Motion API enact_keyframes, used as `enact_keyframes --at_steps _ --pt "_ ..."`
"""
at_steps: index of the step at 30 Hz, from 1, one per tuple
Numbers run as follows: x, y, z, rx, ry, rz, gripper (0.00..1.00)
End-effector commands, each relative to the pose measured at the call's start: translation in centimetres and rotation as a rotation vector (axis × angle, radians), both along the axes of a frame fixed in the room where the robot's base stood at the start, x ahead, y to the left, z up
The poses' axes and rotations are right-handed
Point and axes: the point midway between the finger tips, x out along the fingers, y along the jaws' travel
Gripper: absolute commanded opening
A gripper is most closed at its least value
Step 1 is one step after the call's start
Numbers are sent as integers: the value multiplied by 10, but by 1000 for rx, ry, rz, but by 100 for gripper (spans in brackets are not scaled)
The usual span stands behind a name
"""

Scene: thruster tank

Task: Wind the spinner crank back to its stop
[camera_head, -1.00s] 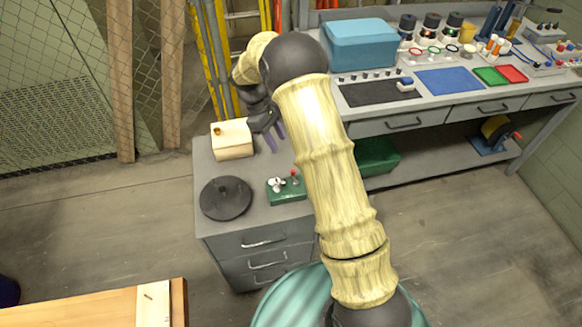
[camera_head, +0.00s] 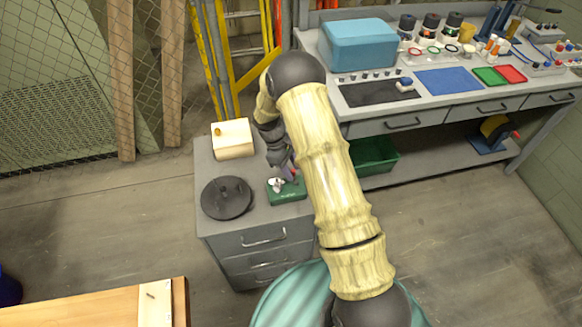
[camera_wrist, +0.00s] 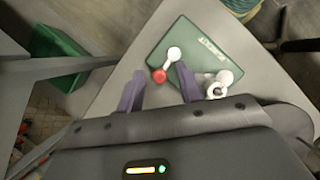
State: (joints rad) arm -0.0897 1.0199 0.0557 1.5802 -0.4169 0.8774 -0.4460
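A green box (camera_head: 287,192) with a label sits on the grey cabinet top. In the wrist view the green box (camera_wrist: 205,50) carries a short white arm with a red ball knob (camera_wrist: 159,76) at its end, which looks like the crank. White fittings (camera_wrist: 216,88) stand on the box to its right. My gripper (camera_wrist: 160,85) is open, with its two purple fingers apart. The red knob appears between the fingertips, nearer the right finger; I cannot tell whether they touch. In the head view my gripper (camera_head: 289,172) hangs over the box and partly hides it.
A black disc (camera_head: 226,198) lies left of the green box. A cream block (camera_head: 232,139) stands behind on the cabinet top (camera_head: 253,216). A workbench with a blue case (camera_head: 358,45) is to the right, with a green bin (camera_head: 375,155) beneath.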

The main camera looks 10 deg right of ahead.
Motion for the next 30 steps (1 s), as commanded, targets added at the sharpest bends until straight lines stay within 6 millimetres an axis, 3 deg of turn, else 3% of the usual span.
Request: enact_keyframes --at_steps 3,8,20,30 --pt "0 0 0 0 0 0 33" --pt "0 0 0 -1 1 0 1" --pt "0 -1 1 -1 1 -30 0" --pt "1 -7 1 0 1 -199 0"
